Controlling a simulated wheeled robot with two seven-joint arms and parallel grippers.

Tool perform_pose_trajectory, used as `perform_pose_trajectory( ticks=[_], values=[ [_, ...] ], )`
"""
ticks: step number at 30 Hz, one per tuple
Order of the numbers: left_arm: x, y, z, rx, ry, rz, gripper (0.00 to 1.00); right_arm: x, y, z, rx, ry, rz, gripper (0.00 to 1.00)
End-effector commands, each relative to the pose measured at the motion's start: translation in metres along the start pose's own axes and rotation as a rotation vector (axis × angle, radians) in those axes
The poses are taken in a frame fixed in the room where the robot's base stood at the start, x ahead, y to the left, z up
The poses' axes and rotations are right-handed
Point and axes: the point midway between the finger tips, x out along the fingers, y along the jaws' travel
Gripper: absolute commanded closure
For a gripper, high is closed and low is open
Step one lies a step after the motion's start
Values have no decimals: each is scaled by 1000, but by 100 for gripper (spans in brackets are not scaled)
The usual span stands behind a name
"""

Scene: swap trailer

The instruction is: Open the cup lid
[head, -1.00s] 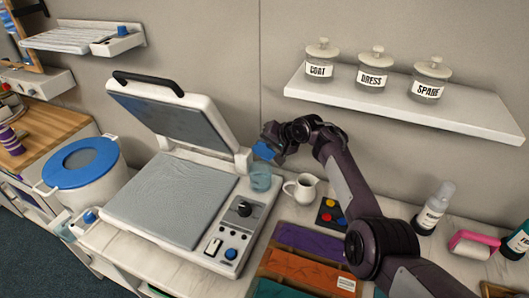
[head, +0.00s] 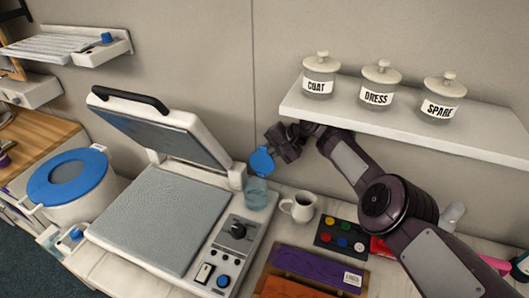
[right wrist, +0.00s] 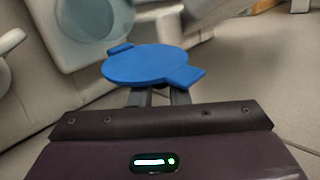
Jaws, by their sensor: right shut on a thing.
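The cup (head: 256,193) is a small clear bluish one at the back right of the open press. It also shows, blurred, in the right wrist view (right wrist: 88,18). The blue lid (head: 261,160) stands tilted up above the cup, and its flat round face fills the middle of the right wrist view (right wrist: 146,65). My right gripper (head: 274,150) is shut on the lid's edge tab, just above and behind the cup. I cannot tell whether the lid still touches the cup's rim. My left gripper is not in view.
The white press (head: 230,268) with its raised top plate is left of the cup. A white pitcher (head: 299,207) stands close on the right, beside a dark button panel (head: 341,238). A shelf (head: 420,125) with labelled jars hangs above my right arm.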

Motion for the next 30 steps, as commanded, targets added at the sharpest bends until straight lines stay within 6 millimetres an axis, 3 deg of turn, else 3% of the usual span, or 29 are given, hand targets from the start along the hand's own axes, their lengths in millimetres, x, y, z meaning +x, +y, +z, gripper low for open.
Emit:
perform_pose_trajectory(
  ticks=[9,10,14,30],
  values=[
    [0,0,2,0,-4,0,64,-1,-1,-2,2,4,-3,100],
    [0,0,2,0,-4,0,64,-1,-1,-2,2,5,-3,83],
    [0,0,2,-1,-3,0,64,-1,0,-1,2,4,-2,68],
    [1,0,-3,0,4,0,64,0,-2,-5,-33,34,1,68]
  ],
)
